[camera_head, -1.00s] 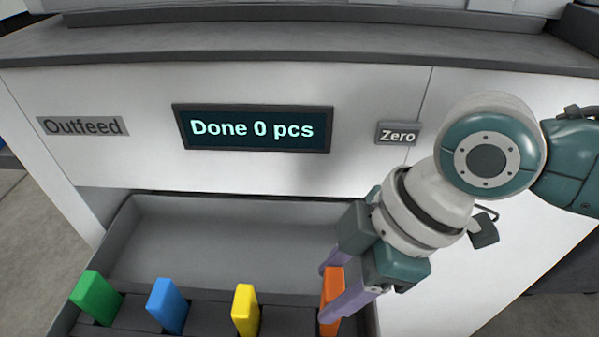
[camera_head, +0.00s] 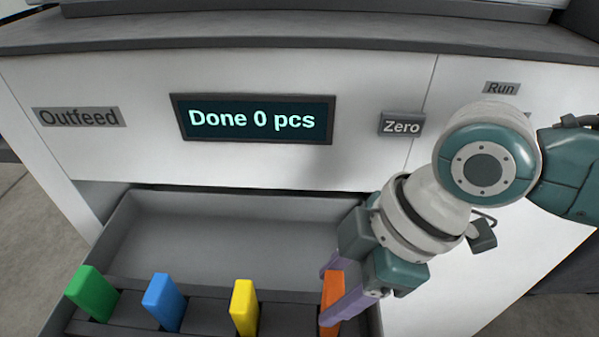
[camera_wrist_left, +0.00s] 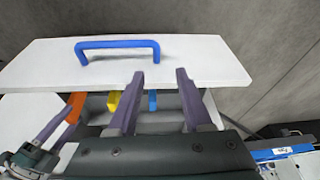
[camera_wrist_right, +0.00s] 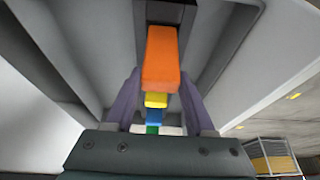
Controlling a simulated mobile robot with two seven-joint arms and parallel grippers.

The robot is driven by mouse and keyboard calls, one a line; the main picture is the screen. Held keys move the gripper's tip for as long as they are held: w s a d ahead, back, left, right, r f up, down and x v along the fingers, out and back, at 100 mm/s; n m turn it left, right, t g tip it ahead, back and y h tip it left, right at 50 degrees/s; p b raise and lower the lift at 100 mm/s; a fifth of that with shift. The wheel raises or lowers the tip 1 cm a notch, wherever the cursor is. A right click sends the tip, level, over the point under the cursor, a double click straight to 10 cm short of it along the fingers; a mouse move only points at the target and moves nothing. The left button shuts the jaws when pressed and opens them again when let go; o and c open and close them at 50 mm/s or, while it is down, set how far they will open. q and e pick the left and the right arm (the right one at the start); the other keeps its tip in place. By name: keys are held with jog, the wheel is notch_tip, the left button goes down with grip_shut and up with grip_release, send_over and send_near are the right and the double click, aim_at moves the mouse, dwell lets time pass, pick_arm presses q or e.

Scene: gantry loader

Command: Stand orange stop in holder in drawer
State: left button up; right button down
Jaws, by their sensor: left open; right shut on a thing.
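The orange stop (camera_head: 332,300) stands upright at the right end of the row in the drawer (camera_head: 190,240). My right gripper (camera_head: 333,290) is shut on it, its purple fingers on either side. The stop fills the middle of the right wrist view (camera_wrist_right: 160,62). It appears to stand at the dark holder (camera_head: 205,317); its lower end is hidden, so I cannot tell how deep it sits. My left gripper (camera_wrist_left: 153,100) is open and empty in the left wrist view, by the drawer front with the blue handle (camera_wrist_left: 118,45).
Green (camera_head: 91,292), blue (camera_head: 165,302) and yellow (camera_head: 244,307) stops stand along the holder to the left. The back of the drawer is empty. Above are a display (camera_head: 252,120) reading "Done 0 pcs" and a Zero button (camera_head: 402,125).

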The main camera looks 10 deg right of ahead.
jog(key=shift+f+b, duration=0.75)
jog(key=shift+f, duration=0.35)
jog(key=shift+f, duration=0.1)
jog(key=shift+f+b, duration=0.3)
jog(key=shift+f, duration=0.1)
jog(key=shift+c, duration=0.9)
grip_release()
